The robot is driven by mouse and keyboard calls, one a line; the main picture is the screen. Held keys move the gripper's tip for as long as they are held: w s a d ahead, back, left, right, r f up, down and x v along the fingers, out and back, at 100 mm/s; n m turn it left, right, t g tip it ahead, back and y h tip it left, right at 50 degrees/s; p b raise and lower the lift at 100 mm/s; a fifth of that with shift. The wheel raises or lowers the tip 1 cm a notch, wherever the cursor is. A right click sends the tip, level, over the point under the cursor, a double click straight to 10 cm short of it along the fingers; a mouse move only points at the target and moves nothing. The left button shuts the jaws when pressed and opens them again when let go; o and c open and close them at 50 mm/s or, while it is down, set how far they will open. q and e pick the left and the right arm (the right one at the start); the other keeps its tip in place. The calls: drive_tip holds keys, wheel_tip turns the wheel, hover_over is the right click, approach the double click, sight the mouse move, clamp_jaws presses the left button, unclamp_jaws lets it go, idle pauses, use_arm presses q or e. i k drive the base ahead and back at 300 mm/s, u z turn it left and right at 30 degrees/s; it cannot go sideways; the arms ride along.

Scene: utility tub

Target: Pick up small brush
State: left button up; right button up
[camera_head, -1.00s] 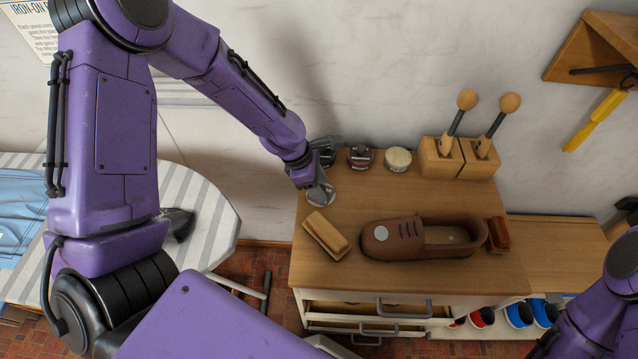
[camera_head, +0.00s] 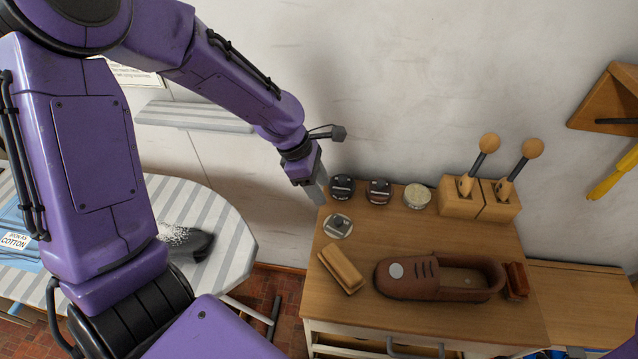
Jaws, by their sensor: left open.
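My left gripper (camera_head: 318,190) is open and hangs above the left rear edge of the wooden cabinet top, behind and left of a small round tin lid or dish with a dark knob (camera_head: 338,225). A brown block, perhaps a small brush (camera_head: 516,281), lies at the right end of the brown shoe (camera_head: 440,276). A longer tan wooden block or brush (camera_head: 342,268) lies left of the shoe. Two round-knobbed dauber brushes (camera_head: 488,144) (camera_head: 531,149) stand in wooden holders. I cannot tell which one is the small brush. My right gripper is out of view.
Several round tins (camera_head: 417,195) line the back of the cabinet top (camera_head: 400,232) by the wall. The wooden holders (camera_head: 480,202) stand at the back right. An ironing board (camera_head: 222,255) is at the left. A wooden shelf with a yellow-handled tool (camera_head: 612,172) is on the wall.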

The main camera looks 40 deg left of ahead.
sight(516, 287)
drive_tip(key=u, duration=0.05)
drive_tip(key=k, duration=1)
drive_tip(key=z, duration=0.05)
